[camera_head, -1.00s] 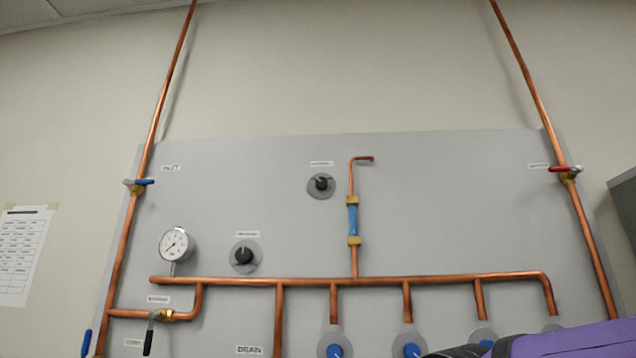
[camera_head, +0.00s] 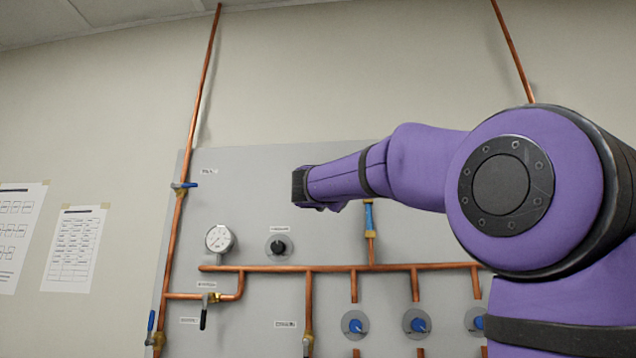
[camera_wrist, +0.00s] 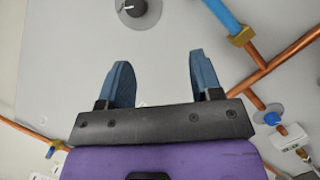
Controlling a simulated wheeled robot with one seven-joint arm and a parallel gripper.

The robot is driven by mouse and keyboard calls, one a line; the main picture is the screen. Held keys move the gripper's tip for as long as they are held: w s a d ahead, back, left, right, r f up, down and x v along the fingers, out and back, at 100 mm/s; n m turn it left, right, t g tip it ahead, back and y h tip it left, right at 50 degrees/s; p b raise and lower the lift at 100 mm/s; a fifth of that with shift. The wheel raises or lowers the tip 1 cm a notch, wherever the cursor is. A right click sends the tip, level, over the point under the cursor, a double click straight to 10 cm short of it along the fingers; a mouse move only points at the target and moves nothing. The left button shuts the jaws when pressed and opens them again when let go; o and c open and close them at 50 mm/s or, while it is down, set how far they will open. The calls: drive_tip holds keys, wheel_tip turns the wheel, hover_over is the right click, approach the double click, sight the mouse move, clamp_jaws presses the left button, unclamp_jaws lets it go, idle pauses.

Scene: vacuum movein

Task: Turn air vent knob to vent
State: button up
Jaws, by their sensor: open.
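A black knob (camera_wrist: 138,8) on a round grey plate shows at the top of the wrist view, partly cut off. It has a white pointer mark; its label is not readable. By its place beside the blue pipe section (camera_wrist: 222,14) it seems to be the upper knob, which my arm hides in the head view. My gripper (camera_wrist: 158,60) is open, with two blue-grey fingers and nothing between them. The knob lies beyond the fingertips, apart from them. In the head view a second black knob (camera_head: 279,247) sits lower on the panel, beside the gauge.
The grey panel (camera_head: 250,185) carries a copper manifold pipe (camera_head: 330,268), a gauge (camera_head: 220,239), a black-handled valve (camera_head: 205,312) and several blue knobs (camera_head: 355,325) along the bottom. The panel between fingertips and knob looks clear.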

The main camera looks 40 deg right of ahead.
drive_tip(key=w+d+r+n+h, duration=0.1)
drive_tip(key=w+d+r, duration=0.4)
drive_tip(key=d, duration=0.3)
drive_tip(key=shift+w+d+r, duration=0.15)
drive_tip(key=shift+w+r, duration=0.2)
drive_tip(key=shift+r, duration=0.1)
drive_tip(key=c, duration=0.9)
